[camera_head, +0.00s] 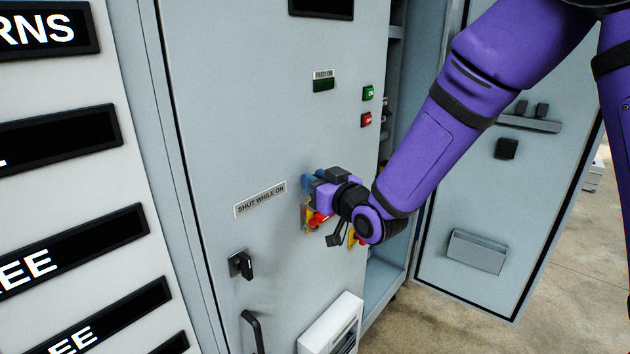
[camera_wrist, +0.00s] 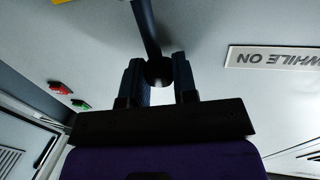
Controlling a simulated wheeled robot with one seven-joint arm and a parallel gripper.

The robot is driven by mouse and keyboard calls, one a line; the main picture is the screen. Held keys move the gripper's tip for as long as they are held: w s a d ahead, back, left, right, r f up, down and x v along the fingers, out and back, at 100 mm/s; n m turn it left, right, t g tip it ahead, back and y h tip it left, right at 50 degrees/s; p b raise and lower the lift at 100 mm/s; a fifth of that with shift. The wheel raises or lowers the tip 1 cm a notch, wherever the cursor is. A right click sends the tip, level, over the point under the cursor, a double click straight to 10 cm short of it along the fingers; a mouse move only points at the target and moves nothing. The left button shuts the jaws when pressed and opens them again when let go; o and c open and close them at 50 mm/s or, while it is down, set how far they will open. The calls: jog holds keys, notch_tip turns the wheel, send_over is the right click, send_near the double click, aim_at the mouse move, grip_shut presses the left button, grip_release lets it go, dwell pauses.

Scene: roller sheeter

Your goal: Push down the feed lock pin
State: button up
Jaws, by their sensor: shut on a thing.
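My gripper (camera_head: 312,192) is at the front panel of the grey cabinet (camera_head: 270,120), right of the "SHUT WHILE ON" label (camera_head: 260,199). In the wrist view its two dark fingers (camera_wrist: 159,82) are shut on a dark round-ended piece (camera_wrist: 159,71). A dark bar (camera_wrist: 146,28) runs from there to the top of that view. I cannot tell for sure whether this piece is the feed lock pin. In the head view my gripper and wrist hide it. Small red and yellow parts (camera_head: 318,218) show beside my gripper.
A green button (camera_head: 368,93) and a red button (camera_head: 366,119) sit above right. A black latch (camera_head: 241,264) and bar handle (camera_head: 252,330) are below left. A white box (camera_head: 332,325) juts out below. An open door (camera_head: 480,190) stands at the right.

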aim_at(307, 198)
grip_shut()
jog(key=shift+f, duration=2.85)
jog(key=o, duration=0.6)
grip_release()
jog(key=shift+f, duration=0.1)
